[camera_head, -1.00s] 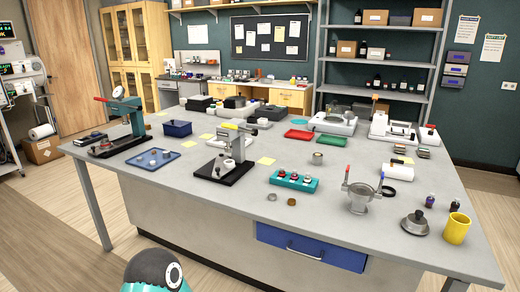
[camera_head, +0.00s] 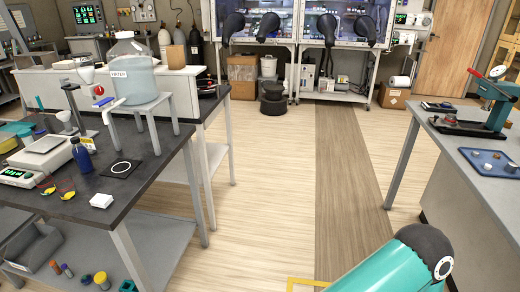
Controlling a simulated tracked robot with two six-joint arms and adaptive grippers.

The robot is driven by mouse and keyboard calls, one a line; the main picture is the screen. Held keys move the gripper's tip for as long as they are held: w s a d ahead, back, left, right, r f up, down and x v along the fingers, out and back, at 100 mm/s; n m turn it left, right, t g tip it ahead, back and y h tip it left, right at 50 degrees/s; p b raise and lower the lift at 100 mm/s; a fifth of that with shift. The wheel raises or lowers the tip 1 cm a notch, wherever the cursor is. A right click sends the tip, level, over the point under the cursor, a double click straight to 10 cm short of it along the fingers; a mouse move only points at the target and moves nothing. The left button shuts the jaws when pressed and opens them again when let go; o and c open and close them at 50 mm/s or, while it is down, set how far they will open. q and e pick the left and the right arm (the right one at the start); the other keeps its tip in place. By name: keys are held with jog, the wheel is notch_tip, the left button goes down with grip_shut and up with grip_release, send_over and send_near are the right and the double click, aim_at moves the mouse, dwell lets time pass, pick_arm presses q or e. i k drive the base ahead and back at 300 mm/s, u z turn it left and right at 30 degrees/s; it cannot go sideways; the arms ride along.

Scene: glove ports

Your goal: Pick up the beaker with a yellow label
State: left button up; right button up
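I cannot make out a beaker with a yellow label in the head view. A glove box (camera_head: 306,14) with several black gloves stands at the far back, and the small items behind its clear front are too small to tell apart. Neither of my grippers shows. Only a teal and black part of my own arm is in view at the bottom right.
A dark-topped bench (camera_head: 150,178) on the left holds a large water carboy (camera_head: 143,82) on a stand, a scale (camera_head: 42,155) and a blue bottle (camera_head: 82,155). A grey table (camera_head: 462,143) stands right. Open wooden floor (camera_head: 290,190) lies between, leading towards the glove box.

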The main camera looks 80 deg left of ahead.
aim_at(63, 183)
jog(key=u, duration=0.1)
jog(key=i, duration=0.25)
jog(key=u, duration=3.05)
jog(key=i, duration=0.3)
jog(key=u, duration=1.6)
jog(key=k, duration=0.6)
jog(key=u, duration=0.45)
jog(key=i, duration=1.65)
jog(key=z, duration=0.5)
